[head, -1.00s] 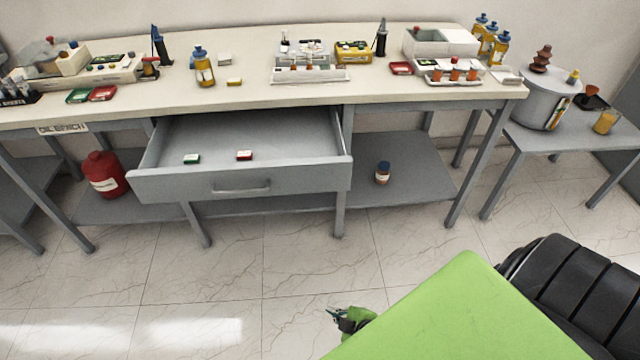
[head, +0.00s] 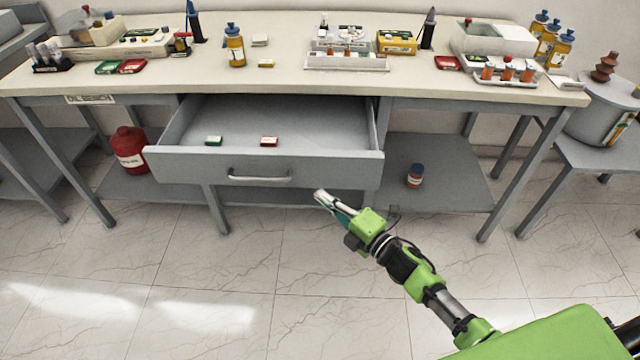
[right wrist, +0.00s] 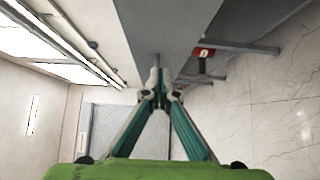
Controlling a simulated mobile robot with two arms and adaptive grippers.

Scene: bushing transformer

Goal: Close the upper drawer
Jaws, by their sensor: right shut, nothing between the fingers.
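The upper drawer (head: 330,170) is a grey drawer under the bench top, pulled far out, with a bar handle (head: 259,177) on its front. A small green item (head: 214,140) and a small red item (head: 269,141) lie inside it. My right gripper (head: 319,194) is shut and empty, just in front of and below the right half of the drawer front in the head view; whether it touches cannot be told. In the right wrist view its fingertips (right wrist: 157,68) meet, with a grey panel close beyond them. My left gripper is not in view.
The bench top (head: 290,82) carries bottles, trays and instruments. A red jug (head: 130,150) and a small brown bottle (head: 415,175) stand on the lower shelf. A side table with a grey pot (head: 597,118) is at the right. The floor before the drawer is clear.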

